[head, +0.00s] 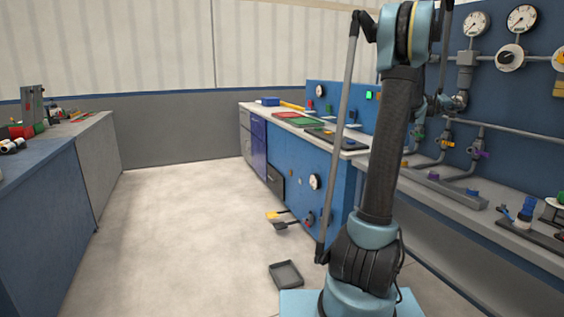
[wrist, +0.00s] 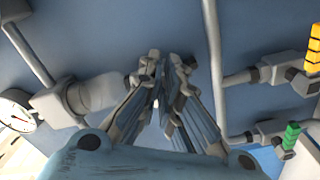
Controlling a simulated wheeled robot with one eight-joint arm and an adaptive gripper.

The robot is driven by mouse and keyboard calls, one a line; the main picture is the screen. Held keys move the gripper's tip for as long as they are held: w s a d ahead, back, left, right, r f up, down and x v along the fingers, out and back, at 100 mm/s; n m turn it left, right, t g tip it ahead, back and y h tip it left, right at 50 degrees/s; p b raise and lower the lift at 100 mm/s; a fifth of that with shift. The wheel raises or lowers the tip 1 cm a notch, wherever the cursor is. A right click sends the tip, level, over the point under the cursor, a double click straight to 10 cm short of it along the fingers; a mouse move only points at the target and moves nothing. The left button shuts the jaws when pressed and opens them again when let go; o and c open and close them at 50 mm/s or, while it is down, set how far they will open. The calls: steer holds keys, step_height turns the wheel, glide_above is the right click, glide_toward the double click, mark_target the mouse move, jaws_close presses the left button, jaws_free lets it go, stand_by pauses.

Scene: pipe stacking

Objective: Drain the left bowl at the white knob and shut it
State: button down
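My gripper (wrist: 164,62) shows in the wrist view in front of the blue wall panel. Its two fingers converge, with a narrow gap between the tips; whether something thin is between them cannot be told. The tips overlap the line of a grey pipe fitting (wrist: 92,95); contact is unclear. I cannot make out the left bowl in either view.
White gauges (head: 475,24) and grey pipes with a purple-handled valve (head: 480,153) line the right wall. The wrist view shows a yellow handle (wrist: 313,55) and a green handle (wrist: 292,135). A dark tray (head: 286,275) lies on the floor. The floor left of it is clear.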

steer(key=shift+w+f, duration=0.25)
steer(key=shift+w, duration=0.4)
steer(key=shift+f, duration=0.1)
steer(key=v, duration=0.2)
steer(key=f+v, duration=0.1)
steer(key=v, duration=0.2)
steer(key=shift+s+a, duration=0.25)
steer(key=shift+s, duration=0.1)
stand_by(0.3)
